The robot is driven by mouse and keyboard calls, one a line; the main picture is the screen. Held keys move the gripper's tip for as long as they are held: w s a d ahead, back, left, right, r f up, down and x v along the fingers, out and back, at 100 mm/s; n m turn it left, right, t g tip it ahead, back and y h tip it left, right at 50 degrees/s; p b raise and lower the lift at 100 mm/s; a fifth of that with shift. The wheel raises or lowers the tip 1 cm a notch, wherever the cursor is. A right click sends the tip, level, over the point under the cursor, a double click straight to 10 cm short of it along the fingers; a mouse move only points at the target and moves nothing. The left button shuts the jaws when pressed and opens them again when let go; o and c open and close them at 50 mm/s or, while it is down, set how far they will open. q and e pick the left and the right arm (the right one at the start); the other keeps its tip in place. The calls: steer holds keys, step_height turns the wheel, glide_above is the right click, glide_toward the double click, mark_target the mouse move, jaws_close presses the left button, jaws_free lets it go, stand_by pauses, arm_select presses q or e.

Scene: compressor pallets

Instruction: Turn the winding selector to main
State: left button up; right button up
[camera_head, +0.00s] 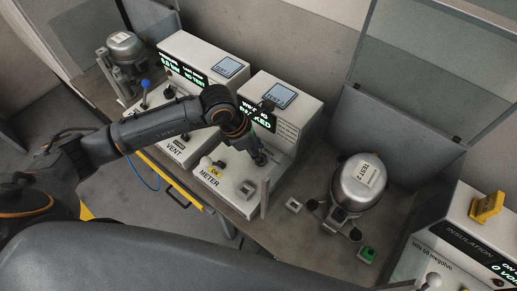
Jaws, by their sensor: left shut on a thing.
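The METER unit (228,191) is a white console in the middle of the camera_head view, with a raised back housing and a lit display (257,113). The display's lower word looks like "PARKED", partly covered by my arm. My left gripper (260,157) points down at the right part of the console's deck. It is shut on a small dark control there, which looks like the winding selector. The fingers hide most of it, so I cannot read its pointer or marks. My right gripper is not in view.
The VENT unit (177,146) with a blue-topped lever (146,84) stands left of the METER unit. A metal compressor marked TEST 2 (362,181) stands to the right. The INSULATION unit (470,240) is at lower right. Another compressor (124,50) is at upper left.

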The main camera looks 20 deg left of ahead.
arm_select(q)
steer(key=shift+f+m+b, duration=0.2)
steer(key=shift+m+b, duration=0.2)
steer(key=shift+b, duration=0.35)
steer(key=m+g+b, duration=0.1)
steer(key=m+b, duration=0.1)
steer(key=b, duration=0.1)
steer(key=m+g+b, duration=0.1)
steer(key=m+b, duration=0.1)
steer(key=b, duration=0.2)
steer(key=m+g+b, duration=0.1)
steer(key=m+b, duration=0.1)
steer(key=b, duration=0.1)
steer(key=shift+w+f+m+b, duration=0.1)
steer(key=shift+w+m+b, duration=0.15)
steer(key=shift+m+b, duration=0.15)
steer(key=shift+r+m+g+b, duration=0.25)
steer(key=shift+m+g+b, duration=0.15)
steer(key=shift+m+b, duration=0.85)
steer(key=o, duration=1.1)
steer(key=shift+o, duration=0.2)
steer(key=shift+r, duration=0.15)
steer(key=v, duration=1.1)
steer(key=shift+a+r, duration=0.2)
steer(key=shift+r, duration=0.1)
